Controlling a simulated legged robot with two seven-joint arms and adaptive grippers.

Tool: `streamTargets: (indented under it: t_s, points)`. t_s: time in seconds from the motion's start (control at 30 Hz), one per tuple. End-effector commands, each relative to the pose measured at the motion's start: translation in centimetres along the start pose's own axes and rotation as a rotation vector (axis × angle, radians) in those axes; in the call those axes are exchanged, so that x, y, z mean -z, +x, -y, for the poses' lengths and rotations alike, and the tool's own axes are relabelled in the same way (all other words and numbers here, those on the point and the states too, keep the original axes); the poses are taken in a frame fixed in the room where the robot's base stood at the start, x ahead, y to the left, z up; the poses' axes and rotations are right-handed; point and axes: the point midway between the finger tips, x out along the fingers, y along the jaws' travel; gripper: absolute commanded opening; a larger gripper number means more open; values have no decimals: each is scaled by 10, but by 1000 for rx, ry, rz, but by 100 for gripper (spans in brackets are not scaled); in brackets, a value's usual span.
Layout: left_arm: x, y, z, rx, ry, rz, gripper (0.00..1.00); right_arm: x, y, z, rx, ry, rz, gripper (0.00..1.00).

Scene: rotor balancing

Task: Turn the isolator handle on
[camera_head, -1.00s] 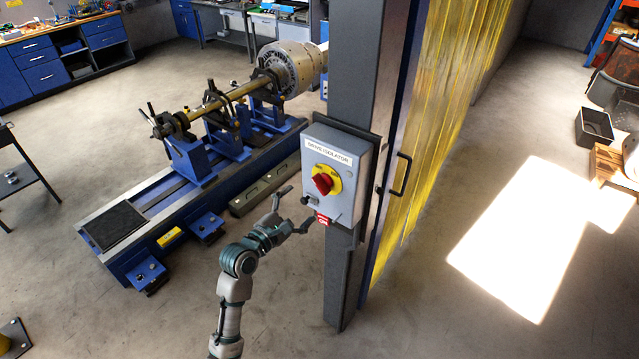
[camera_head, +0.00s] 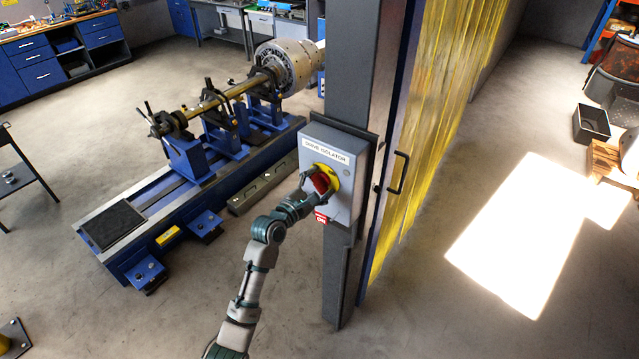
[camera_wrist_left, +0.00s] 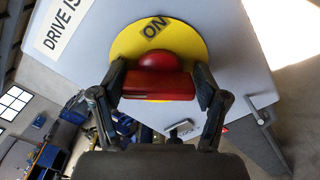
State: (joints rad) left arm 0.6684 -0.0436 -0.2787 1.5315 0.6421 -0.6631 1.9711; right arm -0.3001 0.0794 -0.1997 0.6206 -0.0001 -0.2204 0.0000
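The drive isolator (camera_head: 343,170) is a grey box on a dark post, with a yellow disc and a red handle. My left gripper (camera_head: 316,190) is at the red handle (camera_head: 322,182) and partly hides it in the head view. In the left wrist view the handle (camera_wrist_left: 158,85) lies crosswise between the fingers of my left gripper (camera_wrist_left: 160,82). One finger is at each end of it, with no clear gap. The ON mark (camera_wrist_left: 155,27) is on the yellow disc (camera_wrist_left: 185,45) above the handle. My right gripper is not in view.
A red tag (camera_head: 321,216) hangs low on the box. A door with a black pull handle (camera_head: 399,173) and yellow strip curtain (camera_head: 440,110) are to the right. A blue balancing machine (camera_head: 190,190) stands behind left.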

Motion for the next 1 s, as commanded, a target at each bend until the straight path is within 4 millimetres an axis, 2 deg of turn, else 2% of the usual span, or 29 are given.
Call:
streamTargets:
  t_s: [0.03, 0.1, 0.13, 0.57, 1.0]
  points:
    - [0, 0, 0, 0, 0, 0, 52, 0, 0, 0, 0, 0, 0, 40]
    - [0, 0, 0, 1, 0, 0, 34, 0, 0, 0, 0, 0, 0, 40]
    - [0, 0, 0, 1, 0, 0, 31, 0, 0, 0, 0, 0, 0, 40]
    - [0, 0, 1, 3, 75, -2, 31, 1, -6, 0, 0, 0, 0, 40]
    - [2, 0, 2, 8, 439, -4, 31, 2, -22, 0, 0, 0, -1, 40]
